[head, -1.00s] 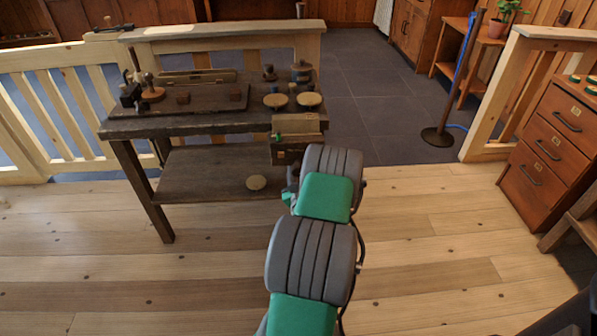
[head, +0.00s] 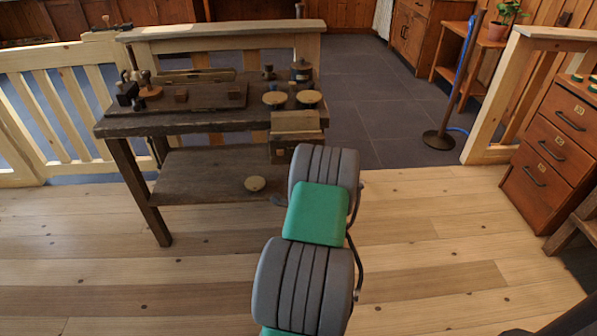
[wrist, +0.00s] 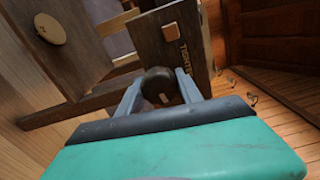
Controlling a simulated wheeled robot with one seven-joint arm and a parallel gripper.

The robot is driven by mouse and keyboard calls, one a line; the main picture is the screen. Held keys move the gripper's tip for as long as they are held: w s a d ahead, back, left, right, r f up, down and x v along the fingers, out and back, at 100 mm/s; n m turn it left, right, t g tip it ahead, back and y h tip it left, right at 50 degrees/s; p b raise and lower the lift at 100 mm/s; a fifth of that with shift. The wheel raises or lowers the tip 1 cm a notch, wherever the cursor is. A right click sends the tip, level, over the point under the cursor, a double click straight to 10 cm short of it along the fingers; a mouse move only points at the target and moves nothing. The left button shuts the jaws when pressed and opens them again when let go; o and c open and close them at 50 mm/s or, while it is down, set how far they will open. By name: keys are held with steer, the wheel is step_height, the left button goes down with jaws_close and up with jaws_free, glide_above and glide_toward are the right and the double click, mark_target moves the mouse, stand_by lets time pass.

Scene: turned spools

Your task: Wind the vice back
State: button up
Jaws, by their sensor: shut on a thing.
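The wooden vice (head: 297,122) is at the right front of the dark workbench (head: 165,128). In the wrist view, its dark wooden front face (wrist: 190,50) carries lettering that seems to begin "TIGHT", and a small pale square block. A dark round knob (wrist: 158,84) stands out from that face. My gripper (wrist: 160,88) has its two grey fingers on either side of the knob and is shut on it. In the head view my own arm hides the gripper and knob.
Two pale round discs (head: 308,97) and several small turned pieces lie on the bench top. Another disc (head: 255,184) lies on the lower shelf (head: 210,165). A post stand (head: 440,138) and drawers (head: 550,140) are at right. Plank floor in front is clear.

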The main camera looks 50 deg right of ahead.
steer(key=n+b, duration=0.2)
steer(key=n, duration=0.2)
steer(key=shift+w+n+b, duration=0.15)
steer(key=shift+n+b, duration=0.2)
steer(key=shift+n, duration=0.05)
steer(key=n+b, duration=0.3)
steer(key=n, duration=0.1)
steer(key=shift+d+r+n+b, duration=0.1)
steer(key=shift+n+b, duration=0.2)
steer(key=shift+b, duration=0.05)
steer(key=n+b, duration=0.4)
steer(key=shift+n, duration=0.3)
steer(key=n+b, duration=0.5)
steer(key=b, duration=0.1)
steer(key=n+b, duration=0.5)
steer(key=n, duration=0.1)
steer(key=shift+n, duration=0.3)
steer(key=n, duration=0.3)
steer(key=shift+r+n, duration=0.15)
steer(key=shift+n, duration=2.05)
